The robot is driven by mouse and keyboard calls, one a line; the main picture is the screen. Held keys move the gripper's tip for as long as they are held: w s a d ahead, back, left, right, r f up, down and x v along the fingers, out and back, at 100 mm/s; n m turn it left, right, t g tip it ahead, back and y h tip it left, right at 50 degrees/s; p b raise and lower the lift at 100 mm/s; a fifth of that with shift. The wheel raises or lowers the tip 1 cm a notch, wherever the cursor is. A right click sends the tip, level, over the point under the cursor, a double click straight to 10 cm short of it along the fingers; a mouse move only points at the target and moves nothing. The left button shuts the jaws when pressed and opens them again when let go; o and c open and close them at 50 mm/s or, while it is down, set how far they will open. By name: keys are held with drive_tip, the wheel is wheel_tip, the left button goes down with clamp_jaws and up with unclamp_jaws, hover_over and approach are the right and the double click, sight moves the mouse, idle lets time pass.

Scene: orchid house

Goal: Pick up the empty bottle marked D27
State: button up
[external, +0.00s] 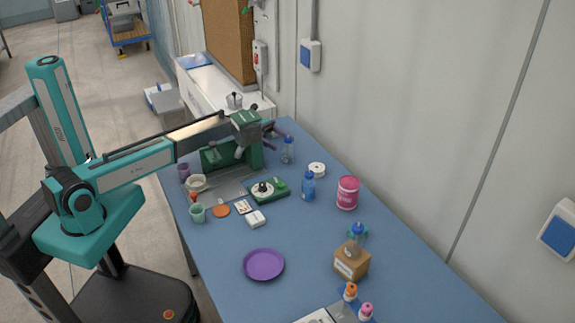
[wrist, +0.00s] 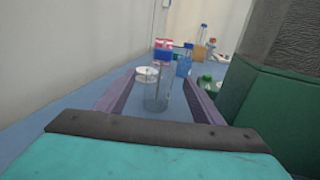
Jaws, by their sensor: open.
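A clear, empty-looking bottle with a blue cap (external: 287,152) stands upright near the far end of the blue table. In the wrist view the clear bottle (wrist: 157,95) shows between the two purple fingers, with a visible gap on each side. I cannot tell how deep between them it is. No D27 marking is readable. My gripper (wrist: 160,82) is open and empty; in the external view my gripper (external: 276,130) is at the far end, close to the bottle. A blue bottle (external: 308,186) stands nearer the camera.
A white roll (external: 317,169) is close beside the clear bottle. A pink jar (external: 347,192) stands near the wall. A green machine (external: 215,158) is left of the bottle. A purple plate (external: 264,264) and a cardboard box (external: 351,261) are nearer the camera, with bare table between.

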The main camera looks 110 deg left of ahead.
sight(288, 146)
drive_tip(key=shift+w, duration=0.1)
drive_tip(key=shift+p+x, duration=0.65)
drive_tip(key=shift+x, duration=1.85)
drive_tip(key=c, duration=1.1)
drive_tip(key=shift+r, duration=0.2)
wheel_tip(288, 146, up, 28)
drive_tip(key=shift+f+b, duration=0.15)
drive_tip(key=shift+b, duration=1.1)
